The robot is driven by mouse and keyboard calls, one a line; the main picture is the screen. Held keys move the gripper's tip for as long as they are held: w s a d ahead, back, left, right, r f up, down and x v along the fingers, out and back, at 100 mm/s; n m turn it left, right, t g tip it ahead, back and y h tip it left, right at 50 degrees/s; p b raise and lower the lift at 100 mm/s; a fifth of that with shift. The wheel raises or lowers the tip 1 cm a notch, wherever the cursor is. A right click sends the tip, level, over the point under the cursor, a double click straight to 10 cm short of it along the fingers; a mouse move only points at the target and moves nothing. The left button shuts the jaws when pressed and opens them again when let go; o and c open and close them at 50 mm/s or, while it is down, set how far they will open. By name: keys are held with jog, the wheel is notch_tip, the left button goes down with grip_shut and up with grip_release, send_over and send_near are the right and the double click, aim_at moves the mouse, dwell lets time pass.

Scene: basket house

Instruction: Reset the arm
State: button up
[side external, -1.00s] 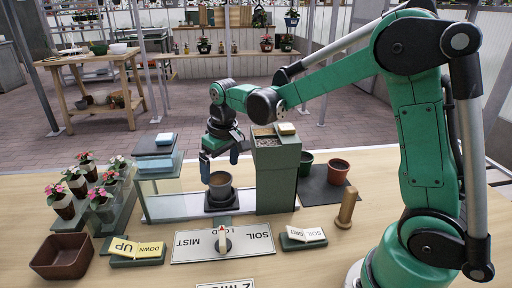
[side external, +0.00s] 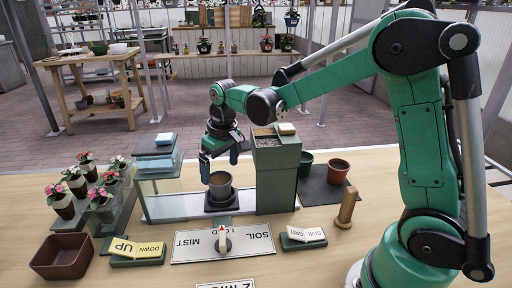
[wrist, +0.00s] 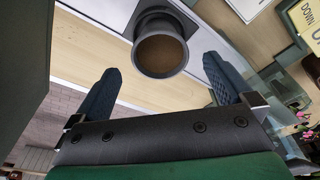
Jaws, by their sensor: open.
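My gripper (side external: 219,163) hangs from my green arm, pointing down, just above and behind a dark grey pot (side external: 220,187). The pot stands upright on a dark square pad in the station. In the wrist view my gripper (wrist: 170,88) is open, its two blue-grey fingers wide apart with nothing between them. The grey pot (wrist: 160,46) shows there beyond the fingertips, with brown matter inside. The fingers do not appear to touch it.
A green bin (side external: 278,175) stands right of the pot, and a glass-sided stand (side external: 158,180) stands left. A sign board (side external: 222,243) with a lever lies in front. Potted flowers (side external: 88,190), a brown tray (side external: 63,256), a wooden peg (side external: 347,208) and a terracotta pot (side external: 338,172) stand around.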

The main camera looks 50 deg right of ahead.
aim_at(220, 181)
notch_tip(220, 181, up, 3)
jog(key=shift+r, duration=0.15)
jog(key=f, duration=0.7)
jog(key=shift+w+f, duration=0.35)
jog(key=shift+f, duration=0.05)
notch_tip(220, 181, up, 19)
